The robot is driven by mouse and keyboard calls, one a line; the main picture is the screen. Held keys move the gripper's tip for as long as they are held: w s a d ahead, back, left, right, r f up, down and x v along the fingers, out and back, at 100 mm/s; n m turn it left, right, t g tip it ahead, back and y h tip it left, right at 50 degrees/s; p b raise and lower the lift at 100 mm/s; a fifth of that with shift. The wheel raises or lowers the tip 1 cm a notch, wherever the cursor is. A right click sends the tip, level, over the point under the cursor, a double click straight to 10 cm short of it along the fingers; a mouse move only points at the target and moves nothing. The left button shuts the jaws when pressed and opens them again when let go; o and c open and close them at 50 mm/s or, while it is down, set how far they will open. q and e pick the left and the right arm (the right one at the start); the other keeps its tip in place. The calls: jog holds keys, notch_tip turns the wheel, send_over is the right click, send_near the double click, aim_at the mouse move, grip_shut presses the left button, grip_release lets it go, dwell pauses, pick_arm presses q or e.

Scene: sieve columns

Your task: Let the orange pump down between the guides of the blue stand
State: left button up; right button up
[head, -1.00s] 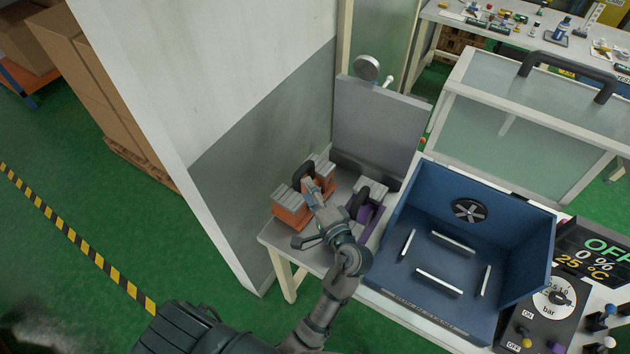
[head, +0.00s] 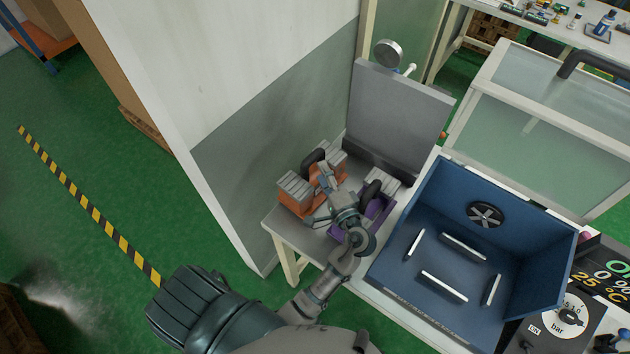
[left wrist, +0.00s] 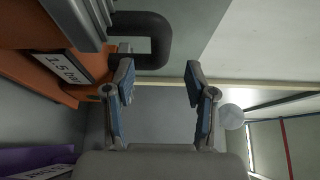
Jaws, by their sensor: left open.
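The orange pump (head: 290,202) stands on the grey side table, with grey ribbed blocks at both ends and a black handle (head: 313,158) between them. In the left wrist view its handle (left wrist: 155,42) is at the top, just past the fingertips and nearer the left finger, and its orange body (left wrist: 60,85) carries a white label. My left gripper (head: 318,198) is open and empty beside the pump, partly hiding it; both spread fingers also show in the left wrist view (left wrist: 158,75). The blue stand (head: 405,275) is to the right, with white guides (head: 443,286) around an empty floor.
A purple pump (head: 378,208) with a black handle stands close right of my left gripper. An upright grey panel (head: 398,110) is behind the pumps, and a wall (head: 250,130) is close on the left. A control panel (head: 565,325) is right of the stand.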

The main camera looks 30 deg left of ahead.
aim_at(315, 159)
pick_arm(q)
jog(key=x, duration=0.6)
jog(key=shift+s+a+f, duration=0.1)
jog(key=shift+a, duration=0.05)
jog(key=shift+c, duration=0.3)
jog(key=shift+d, duration=0.4)
grip_shut()
jog(key=shift+a, duration=0.15)
